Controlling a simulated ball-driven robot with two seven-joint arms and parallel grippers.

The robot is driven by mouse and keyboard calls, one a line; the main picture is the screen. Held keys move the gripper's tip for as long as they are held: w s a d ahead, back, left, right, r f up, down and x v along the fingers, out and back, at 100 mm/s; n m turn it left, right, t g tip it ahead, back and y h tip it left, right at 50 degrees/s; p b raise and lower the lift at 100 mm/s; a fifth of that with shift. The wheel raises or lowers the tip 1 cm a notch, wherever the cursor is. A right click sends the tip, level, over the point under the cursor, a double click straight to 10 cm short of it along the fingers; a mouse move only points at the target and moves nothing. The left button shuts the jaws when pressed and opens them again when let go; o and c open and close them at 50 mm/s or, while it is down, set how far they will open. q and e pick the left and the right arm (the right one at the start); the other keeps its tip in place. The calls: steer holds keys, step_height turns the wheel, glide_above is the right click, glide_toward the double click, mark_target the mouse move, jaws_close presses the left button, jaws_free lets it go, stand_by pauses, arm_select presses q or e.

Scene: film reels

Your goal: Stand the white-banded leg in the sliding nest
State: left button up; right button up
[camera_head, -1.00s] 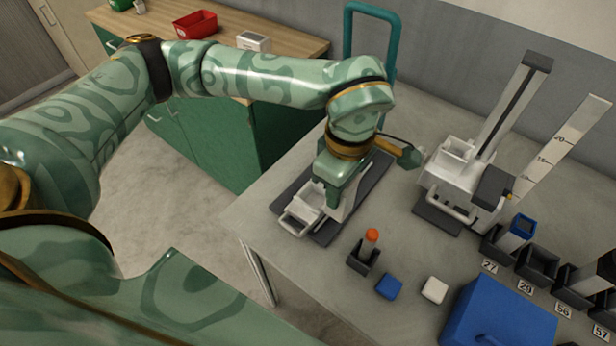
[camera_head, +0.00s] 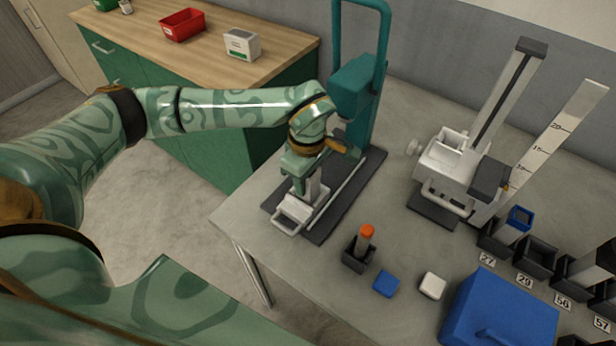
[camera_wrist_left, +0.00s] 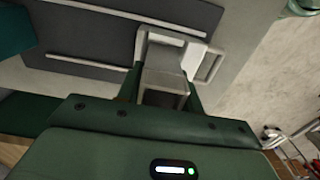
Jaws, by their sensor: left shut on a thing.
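My left gripper (camera_head: 303,180) is shut on a grey square leg with a pale rim, which I take as the white-banded leg (camera_wrist_left: 164,80); the fingers flank it in the left wrist view. The leg stands roughly upright at the white sliding nest (camera_head: 290,213), which has a loop handle and sits at the front end of a dark railed base (camera_head: 335,215). The nest also shows behind the leg in the left wrist view (camera_wrist_left: 194,42). The leg's lower end is hidden, so I cannot tell how fully it is seated. My right gripper is out of view.
A teal press (camera_head: 357,90) rises behind the nest. A small dark holder with an orange-topped piece (camera_head: 366,234), a blue block (camera_head: 386,284) and a white block (camera_head: 432,286) lie in front. A white measuring fixture (camera_head: 455,160), numbered holders (camera_head: 535,262) and a blue box (camera_head: 500,315) are right.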

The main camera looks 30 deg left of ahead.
arm_select(q)
steer(key=shift+f, duration=0.1)
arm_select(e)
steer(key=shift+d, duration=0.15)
arm_select(q)
steer(key=o, duration=1)
steer(key=shift+o, duration=0.5)
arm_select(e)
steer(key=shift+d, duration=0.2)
arm_select(q)
step_height(320, 180, up, 12)
steer(key=shift+r+p, duration=0.15)
steer(key=shift+p, duration=0.8)
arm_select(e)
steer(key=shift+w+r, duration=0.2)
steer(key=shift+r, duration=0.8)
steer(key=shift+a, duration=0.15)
arm_select(q)
steer(key=shift+s, duration=0.1)
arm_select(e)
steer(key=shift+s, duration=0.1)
